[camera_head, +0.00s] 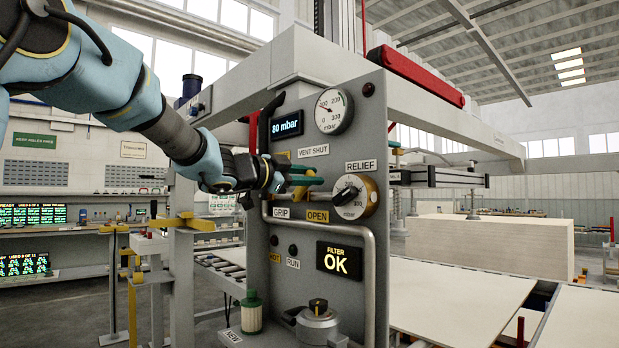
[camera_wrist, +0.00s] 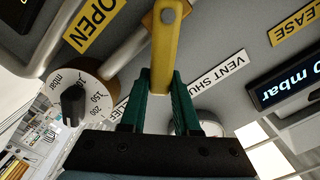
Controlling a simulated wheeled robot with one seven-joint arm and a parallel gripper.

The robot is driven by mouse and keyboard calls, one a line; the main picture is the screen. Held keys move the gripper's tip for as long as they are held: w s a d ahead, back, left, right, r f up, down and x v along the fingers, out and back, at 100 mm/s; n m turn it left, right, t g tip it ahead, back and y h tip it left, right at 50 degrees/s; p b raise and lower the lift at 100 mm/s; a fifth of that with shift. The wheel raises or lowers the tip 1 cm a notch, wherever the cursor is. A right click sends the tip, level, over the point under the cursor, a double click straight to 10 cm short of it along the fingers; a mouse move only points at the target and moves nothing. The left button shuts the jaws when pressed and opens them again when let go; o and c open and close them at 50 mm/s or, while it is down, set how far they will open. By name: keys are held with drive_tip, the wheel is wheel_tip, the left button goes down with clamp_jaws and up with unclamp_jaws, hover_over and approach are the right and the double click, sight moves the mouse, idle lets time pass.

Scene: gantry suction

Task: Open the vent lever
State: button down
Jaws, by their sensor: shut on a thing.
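The vent lever (camera_wrist: 165,50) is a yellow bar with a round pivot bolt at its upper end in the wrist view. The green fingers of my gripper (camera_wrist: 161,85) are shut on its free end, one on each side. In the head view my gripper (camera_head: 305,181) is at the grey panel (camera_head: 283,238), below the VENT SHUT label (camera_head: 313,150) and above the OPEN label (camera_head: 317,216). My gripper hides most of the lever there. In the wrist view the VENT SHUT label (camera_wrist: 219,80) is beside the fingers, and the OPEN label (camera_wrist: 96,25) is at upper left.
The RELIEF dial (camera_head: 354,196) sits close right of my gripper. A pressure gauge (camera_head: 333,110) and a display reading 80 mbar (camera_head: 287,124) are above. A bent grey pipe (camera_head: 368,290) runs below. The FILTER display (camera_head: 339,261) reads OK. A yellow handle (camera_head: 183,222) stands left.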

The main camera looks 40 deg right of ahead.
drive_tip(key=c, duration=0.6)
unclamp_jaws()
drive_tip(key=shift+c, duration=0.2)
drive_tip(key=shift+a, duration=0.1)
drive_tip(key=a+b, duration=0.2)
drive_tip(key=a, duration=0.8)
drive_tip(key=shift+w+a+b, duration=0.3)
